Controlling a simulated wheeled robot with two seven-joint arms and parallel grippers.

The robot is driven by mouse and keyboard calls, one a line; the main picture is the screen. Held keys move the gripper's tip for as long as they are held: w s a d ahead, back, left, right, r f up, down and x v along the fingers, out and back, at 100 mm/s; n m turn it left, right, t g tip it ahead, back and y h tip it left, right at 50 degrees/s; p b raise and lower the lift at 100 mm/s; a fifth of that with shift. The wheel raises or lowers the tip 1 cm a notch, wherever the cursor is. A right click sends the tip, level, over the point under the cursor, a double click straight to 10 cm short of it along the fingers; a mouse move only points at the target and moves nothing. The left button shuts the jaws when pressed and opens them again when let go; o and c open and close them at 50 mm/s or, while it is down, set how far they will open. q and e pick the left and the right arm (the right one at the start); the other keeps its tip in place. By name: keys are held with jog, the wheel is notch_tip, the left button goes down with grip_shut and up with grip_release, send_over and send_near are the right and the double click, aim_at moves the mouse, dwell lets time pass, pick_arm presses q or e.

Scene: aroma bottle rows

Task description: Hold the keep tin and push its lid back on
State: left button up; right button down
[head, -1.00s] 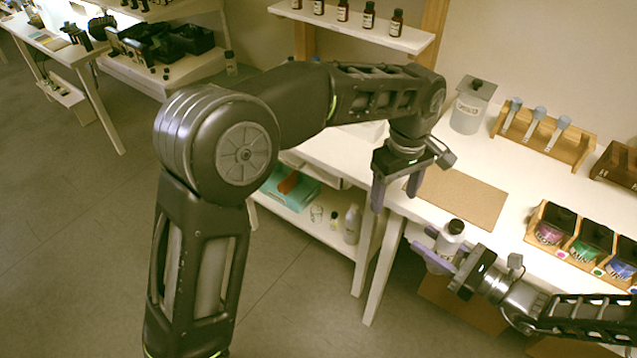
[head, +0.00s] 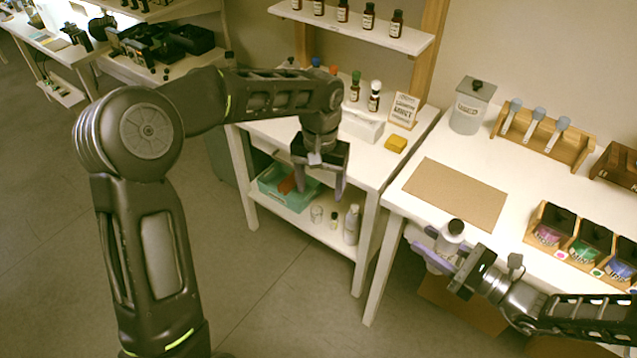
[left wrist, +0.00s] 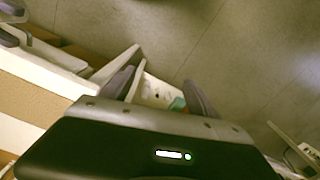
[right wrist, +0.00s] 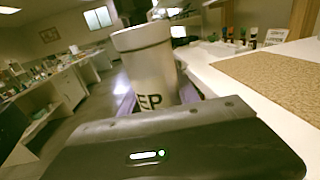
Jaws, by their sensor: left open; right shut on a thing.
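The keep tin (head: 449,240) is a pale cylinder with a dark top, held upright beside the front edge of the right-hand table. In the right wrist view the tin (right wrist: 150,65) fills the middle, with the letters "EP" readable on its side and a dark knob-like piece (right wrist: 136,10) above its pale rim. I cannot tell whether the lid sits fully down. My right gripper (head: 436,248) is shut around the tin's body. My left gripper (head: 320,187) is open and empty, to the left of the tin and apart from it, over the gap before the left table.
A brown mat (head: 455,194) lies on the right table, with a lidded canister (head: 470,107) and a wooden rack (head: 540,140) behind it. Colored jars stand in wooden bins (head: 585,243) at right.

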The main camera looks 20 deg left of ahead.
pick_arm(q)
jog(key=shift+a+r, duration=0.1)
jog(key=shift+a, duration=0.1)
dwell(0.4)
jog(key=s+d+f+h, duration=0.2)
jog(key=s+d+f, duration=0.35)
jog(key=f, duration=0.45)
jog(key=s+d+f+h, duration=0.2)
jog(key=s+d+f, duration=0.2)
jog(key=d+f, duration=0.45)
jog(key=s+f+n, duration=0.1)
jog(key=s+f, duration=1)
jog(key=s, duration=0.5)
jog(key=shift+s+d+f, duration=0.15)
jog(key=shift+s+f, duration=0.05)
